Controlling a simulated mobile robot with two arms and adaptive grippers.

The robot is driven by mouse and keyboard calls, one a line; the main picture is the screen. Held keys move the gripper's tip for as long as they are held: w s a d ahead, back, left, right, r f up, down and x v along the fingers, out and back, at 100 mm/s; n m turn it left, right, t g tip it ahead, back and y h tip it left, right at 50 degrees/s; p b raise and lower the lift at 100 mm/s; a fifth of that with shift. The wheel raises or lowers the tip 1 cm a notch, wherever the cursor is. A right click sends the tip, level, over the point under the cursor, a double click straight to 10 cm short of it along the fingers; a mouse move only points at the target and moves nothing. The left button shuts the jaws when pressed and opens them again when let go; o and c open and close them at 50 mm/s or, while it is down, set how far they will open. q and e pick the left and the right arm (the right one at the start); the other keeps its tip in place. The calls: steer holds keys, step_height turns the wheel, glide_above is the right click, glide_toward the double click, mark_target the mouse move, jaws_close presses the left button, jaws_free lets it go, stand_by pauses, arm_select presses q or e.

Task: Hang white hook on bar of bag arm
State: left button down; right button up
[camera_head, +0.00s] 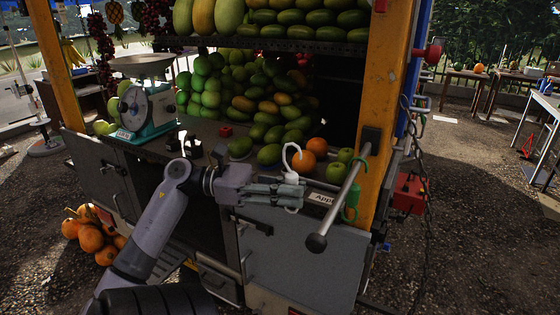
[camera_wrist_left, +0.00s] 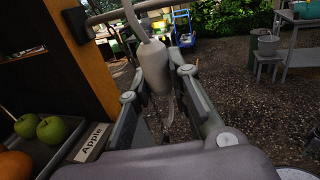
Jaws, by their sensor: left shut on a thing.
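The white hook (camera_head: 291,152) stands upright in my left gripper (camera_head: 296,192), its curved top rising above the fingers. In the left wrist view the hook (camera_wrist_left: 153,62) sits between the two fingers of the left gripper (camera_wrist_left: 158,85). The bar of the bag arm (camera_head: 338,203) juts out from the orange post, with a dark round knob at its near end. The gripper and hook are left of the bar, apart from it in the head view. A green hook (camera_head: 351,203) hangs at the bar. My right gripper is not in view.
The truck counter holds a green scale (camera_head: 147,108), mangoes, oranges (camera_head: 317,146) and green apples (camera_head: 336,172) close behind the gripper. An "Apple" sign (camera_head: 321,199) is at the counter edge. The orange post (camera_head: 388,80) stands beyond the bar. Open gravel lies to the right.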

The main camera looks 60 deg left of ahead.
arm_select(q)
steer(key=w+d+f, duration=0.2)
steer(key=w+d, duration=0.3)
steer(key=d, duration=0.4)
steer(key=shift+w+d+f+p, duration=0.15)
steer(key=shift+f+p, duration=0.15)
steer(key=shift+p, duration=0.15)
stand_by(0.7)
steer(key=c, duration=1.5)
jaws_free()
steer(key=shift+c, duration=0.2)
steer(key=shift+o, duration=0.7)
